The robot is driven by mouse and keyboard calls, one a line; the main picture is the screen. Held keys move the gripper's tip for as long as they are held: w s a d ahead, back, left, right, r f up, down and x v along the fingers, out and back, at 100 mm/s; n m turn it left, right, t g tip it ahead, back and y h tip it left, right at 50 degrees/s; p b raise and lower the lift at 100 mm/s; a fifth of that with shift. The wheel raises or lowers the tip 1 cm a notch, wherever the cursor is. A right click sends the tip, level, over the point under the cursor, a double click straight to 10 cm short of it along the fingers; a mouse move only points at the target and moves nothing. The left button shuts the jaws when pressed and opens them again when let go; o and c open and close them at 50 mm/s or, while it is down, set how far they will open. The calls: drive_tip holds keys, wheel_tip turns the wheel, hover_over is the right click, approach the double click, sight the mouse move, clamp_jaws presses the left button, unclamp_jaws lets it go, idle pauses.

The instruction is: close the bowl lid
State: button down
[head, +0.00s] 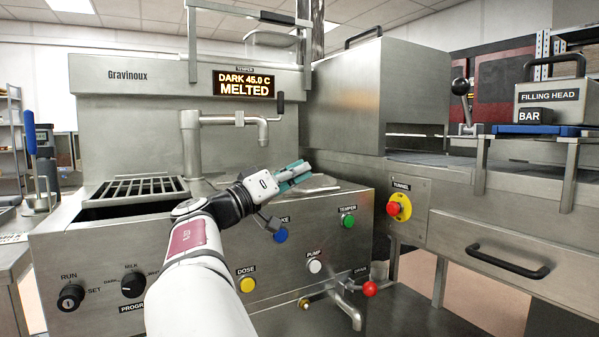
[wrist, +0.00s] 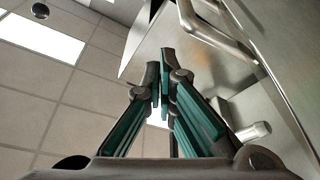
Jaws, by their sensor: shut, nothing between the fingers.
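My gripper (head: 300,172), with teal fingers, is shut and empty above the right part of the steel machine's top. It also shows shut in the wrist view (wrist: 160,75), fingertips together. A flat grey metal surface (head: 322,185) lies just behind and below the fingers in the head view. It may be the bowl or its lid, but I cannot tell which. My gripper partly hides it, and contact is unclear. The wrist view looks up past a steel panel (wrist: 150,45) and a bent metal bar (wrist: 205,30).
A spout pipe (head: 240,120) with a dark-handled lever stands behind my arm. A grating (head: 135,188) covers the left of the machine top. A tall steel housing (head: 350,105) stands close on the right. Buttons and a red-knobbed drain (head: 369,288) are on the front.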

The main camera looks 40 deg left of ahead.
drive_tip(key=v, duration=0.7)
drive_tip(key=shift+s, duration=0.2)
